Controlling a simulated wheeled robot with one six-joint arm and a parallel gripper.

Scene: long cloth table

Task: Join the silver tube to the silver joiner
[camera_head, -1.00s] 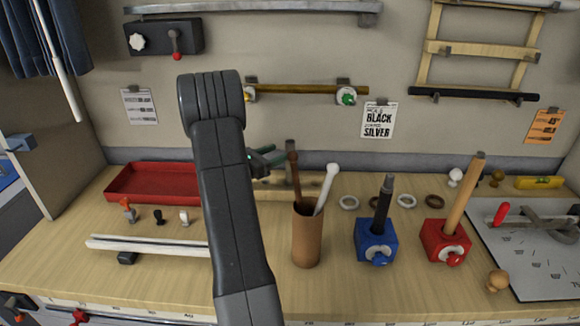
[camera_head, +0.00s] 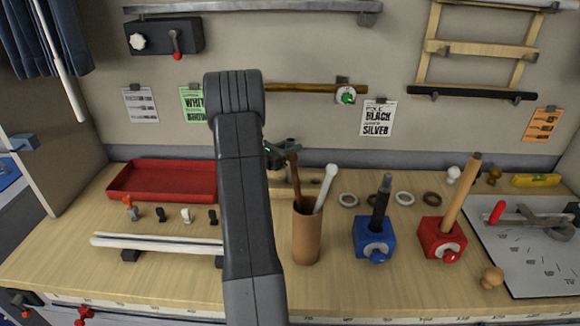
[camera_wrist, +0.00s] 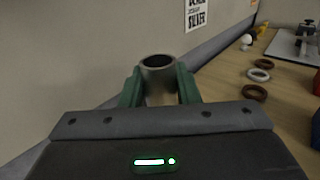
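My gripper (camera_wrist: 158,88) has two green fingers on either side of a short, hollow grey sleeve (camera_wrist: 158,62), which looks like the silver joiner. The fingers appear shut on it, and its open end faces up. In the head view my gripper (camera_head: 283,150) is above the back of the table, partly hidden by my arm; the sleeve is hard to make out there. A long silver-grey bar (camera_head: 250,7), possibly the silver tube, runs level along the top of the wall.
A blue block (camera_head: 375,240) holds a black rod; a red block (camera_head: 443,238) holds a wooden rod. A brown cup (camera_head: 306,235) holds two sticks. Several rings lie behind. A red tray (camera_head: 163,182) and white tubes (camera_head: 150,243) are left. The front table strip is mostly clear.

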